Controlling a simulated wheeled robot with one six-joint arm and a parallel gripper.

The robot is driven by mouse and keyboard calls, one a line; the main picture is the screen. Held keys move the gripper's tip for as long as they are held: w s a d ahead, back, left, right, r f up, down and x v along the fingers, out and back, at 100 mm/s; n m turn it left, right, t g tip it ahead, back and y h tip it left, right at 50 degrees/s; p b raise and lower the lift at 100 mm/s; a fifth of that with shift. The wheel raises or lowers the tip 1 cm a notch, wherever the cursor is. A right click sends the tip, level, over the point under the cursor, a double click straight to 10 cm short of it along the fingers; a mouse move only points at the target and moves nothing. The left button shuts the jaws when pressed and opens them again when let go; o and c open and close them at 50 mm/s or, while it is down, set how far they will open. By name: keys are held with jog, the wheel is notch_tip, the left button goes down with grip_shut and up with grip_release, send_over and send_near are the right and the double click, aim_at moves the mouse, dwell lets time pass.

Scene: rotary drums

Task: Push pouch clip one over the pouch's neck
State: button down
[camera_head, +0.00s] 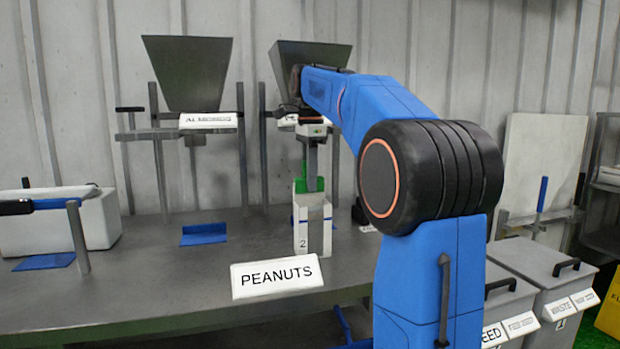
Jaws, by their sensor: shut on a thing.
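A narrow white upright item with a blue band and a "2" near its base (301,232) stands on the bench behind the PEANUTS sign; I take it to be the pouch. A green piece (318,184), probably the clip, is at its top, directly under my gripper (310,172). My gripper points down and is shut on this green piece. It looks in contact with the top of the white item, but I cannot tell whether it is around the neck or only above it. The fingertips and the neck are too small to make out.
The PEANUTS sign (277,277) stands on the grey bench (170,285) in front. Two hoppers (188,73) stand at the back, one partly behind my arm. A white box (60,228) and blue scoop-like pieces (206,233) lie left. Lidded bins (545,275) stand right.

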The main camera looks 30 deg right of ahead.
jog(key=c, duration=1.5)
grip_release()
jog(key=shift+c, duration=0.2)
jog(key=shift+r, duration=3.75)
